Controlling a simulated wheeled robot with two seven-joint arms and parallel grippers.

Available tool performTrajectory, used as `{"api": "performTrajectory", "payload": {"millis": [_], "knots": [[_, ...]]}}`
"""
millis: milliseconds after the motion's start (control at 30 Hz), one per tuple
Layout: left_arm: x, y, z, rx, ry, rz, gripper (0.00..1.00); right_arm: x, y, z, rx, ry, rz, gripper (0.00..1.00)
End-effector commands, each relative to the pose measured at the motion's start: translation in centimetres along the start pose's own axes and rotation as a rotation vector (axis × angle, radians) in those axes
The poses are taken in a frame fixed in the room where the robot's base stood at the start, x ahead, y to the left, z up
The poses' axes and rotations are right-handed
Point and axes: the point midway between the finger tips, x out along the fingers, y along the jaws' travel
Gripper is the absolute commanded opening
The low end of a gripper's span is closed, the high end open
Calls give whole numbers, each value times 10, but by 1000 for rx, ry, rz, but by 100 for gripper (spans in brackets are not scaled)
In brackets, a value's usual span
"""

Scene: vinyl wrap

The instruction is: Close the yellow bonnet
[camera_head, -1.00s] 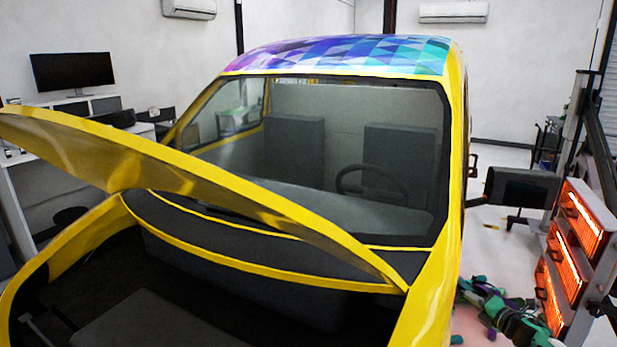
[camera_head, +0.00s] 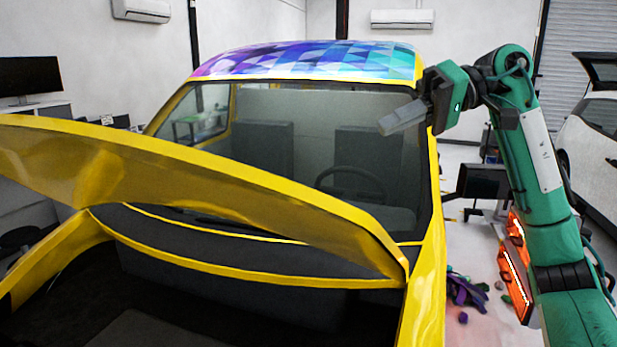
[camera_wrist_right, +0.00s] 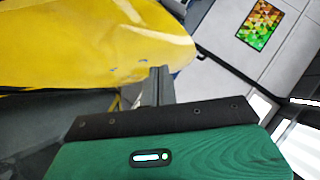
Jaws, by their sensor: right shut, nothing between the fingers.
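The yellow bonnet (camera_head: 200,185) stands raised and slanted over the open front bay (camera_head: 190,300) of the vehicle. Its left end is high and its right end meets the body near the windshield's lower right corner. My right gripper (camera_head: 387,126) is shut and empty, held in front of the upper right part of the windshield, above and behind the bonnet in the head view. In the right wrist view the shut fingers (camera_wrist_right: 158,75) point toward a yellow panel (camera_wrist_right: 90,45), apparently the bonnet; contact cannot be told. My left gripper is not in view.
The windshield (camera_head: 290,150) and patterned roof (camera_head: 310,60) lie behind the bonnet. A lit orange heater (camera_head: 515,275) and a heap of purple scraps (camera_head: 465,290) are on the right. A white car (camera_head: 592,150) stands at the far right.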

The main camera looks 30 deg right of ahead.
Motion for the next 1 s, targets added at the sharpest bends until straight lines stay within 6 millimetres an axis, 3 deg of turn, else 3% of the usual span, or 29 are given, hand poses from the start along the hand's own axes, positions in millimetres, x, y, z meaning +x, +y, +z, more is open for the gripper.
{"api": "performTrajectory", "payload": {"millis": [100,267,467,767,1000], "knots": [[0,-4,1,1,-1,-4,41,-4,-10,8,-109,-12,56,0],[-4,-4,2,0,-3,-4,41,2,-13,11,-148,-20,77,0],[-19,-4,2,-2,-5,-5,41,33,-12,10,-144,-23,75,0],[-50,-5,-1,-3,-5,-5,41,98,-9,11,-142,-24,72,0],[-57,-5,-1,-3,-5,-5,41,112,-2,29,-140,-20,74,0]]}}
